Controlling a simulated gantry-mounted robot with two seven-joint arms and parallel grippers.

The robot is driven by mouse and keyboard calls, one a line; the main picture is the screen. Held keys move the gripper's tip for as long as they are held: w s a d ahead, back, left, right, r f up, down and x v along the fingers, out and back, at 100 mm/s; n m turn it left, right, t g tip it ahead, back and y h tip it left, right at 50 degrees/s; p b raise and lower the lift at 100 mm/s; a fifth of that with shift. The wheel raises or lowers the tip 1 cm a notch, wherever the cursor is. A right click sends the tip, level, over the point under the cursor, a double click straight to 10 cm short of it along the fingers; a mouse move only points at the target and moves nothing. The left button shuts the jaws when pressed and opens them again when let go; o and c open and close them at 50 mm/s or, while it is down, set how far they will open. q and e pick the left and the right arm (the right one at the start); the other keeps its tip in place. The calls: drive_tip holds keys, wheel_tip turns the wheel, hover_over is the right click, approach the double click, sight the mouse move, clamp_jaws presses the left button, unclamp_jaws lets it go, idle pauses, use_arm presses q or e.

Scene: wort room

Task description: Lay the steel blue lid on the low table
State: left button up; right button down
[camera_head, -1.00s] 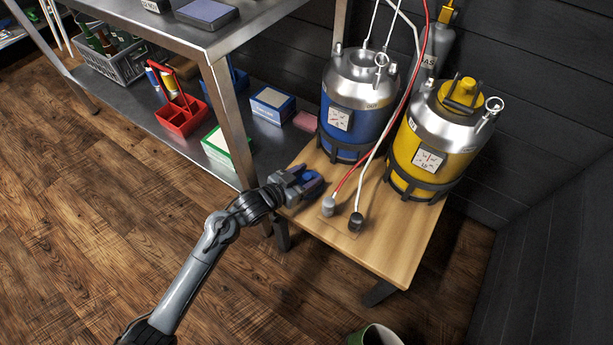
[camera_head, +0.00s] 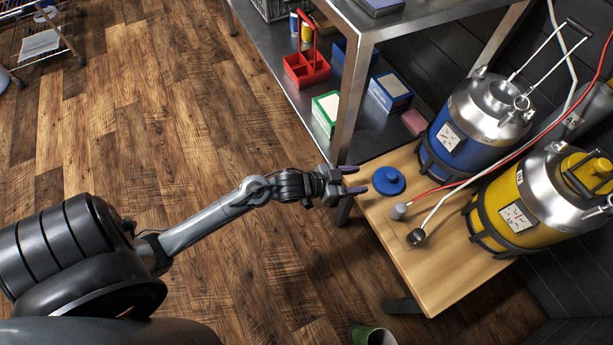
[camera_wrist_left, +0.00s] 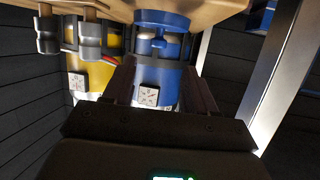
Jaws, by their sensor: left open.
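The steel blue lid (camera_head: 388,181), a round disc with a raised knob, lies flat on the wooden low table (camera_head: 440,275) near its left edge. It also shows in the left wrist view (camera_wrist_left: 161,20), where the picture is upside down. My left gripper (camera_head: 357,180) is open and empty, just left of the lid and apart from it. Its two fingers also show in the left wrist view (camera_wrist_left: 160,85), with a gap between them. My right gripper is not in view.
A blue keg (camera_head: 462,137) and a yellow keg (camera_head: 525,205) stand on the table behind the lid. A steel shelf post (camera_head: 352,100) rises close behind my gripper. The table's front part is clear.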

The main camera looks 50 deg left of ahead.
use_arm(q)
drive_tip(key=s+n+g+y, duration=0.3)
drive_tip(key=s+g, duration=0.6)
drive_tip(key=s, duration=1.3)
drive_tip(key=y, duration=0.2)
drive_tip(key=shift+s+d+f+y, duration=0.2)
drive_tip(key=shift+d+f+y, duration=0.05)
drive_tip(key=shift+f+y, duration=0.1)
wheel_tip(320, 180, up, 60)
drive_tip(key=p, duration=5.9)
drive_tip(key=shift+f, duration=0.25)
